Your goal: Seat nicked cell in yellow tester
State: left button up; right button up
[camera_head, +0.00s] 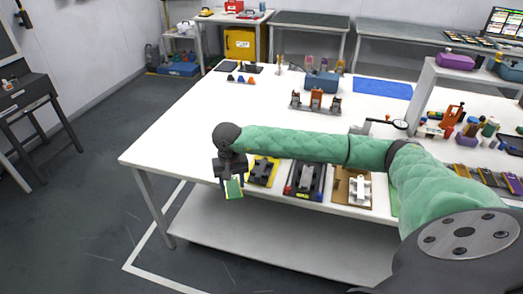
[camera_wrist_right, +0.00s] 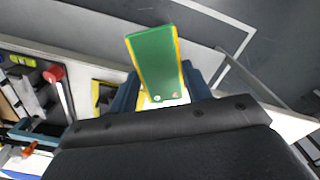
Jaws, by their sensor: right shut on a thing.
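My right gripper (camera_head: 231,181) is shut on a green cell (camera_head: 234,188) with yellow edges, just off the table's front edge at left. In the right wrist view the green cell (camera_wrist_right: 157,62) stands out tilted between the blue fingers. I cannot make out a nick on it. The yellow tester (camera_head: 262,171) sits on the table just right of the gripper, with a dark fixture on its yellow base. Part of it shows at the left of the fingers in the right wrist view (camera_wrist_right: 99,92). My left gripper is not in view.
A rack with orange-brown pieces (camera_head: 316,101) stands farther back. The white table (camera_head: 185,130) is clear at left.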

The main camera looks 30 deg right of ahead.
jog(key=w+d+m, duration=0.1)
jog(key=d+m, duration=0.1)
jog(key=d, duration=0.3)
jog(key=w+d+r+m+p, duration=0.1)
jog(key=w+d+m, duration=0.1)
jog(key=d, duration=0.3)
jog(key=w+d+r+m+p, duration=0.1)
jog(key=w+d+m, duration=0.1)
jog(key=d, duration=0.3)
jog(key=shift+w+d+r, duration=0.15)
jog(key=shift+w+r, duration=0.05)
jog(key=shift+r, duration=0.05)
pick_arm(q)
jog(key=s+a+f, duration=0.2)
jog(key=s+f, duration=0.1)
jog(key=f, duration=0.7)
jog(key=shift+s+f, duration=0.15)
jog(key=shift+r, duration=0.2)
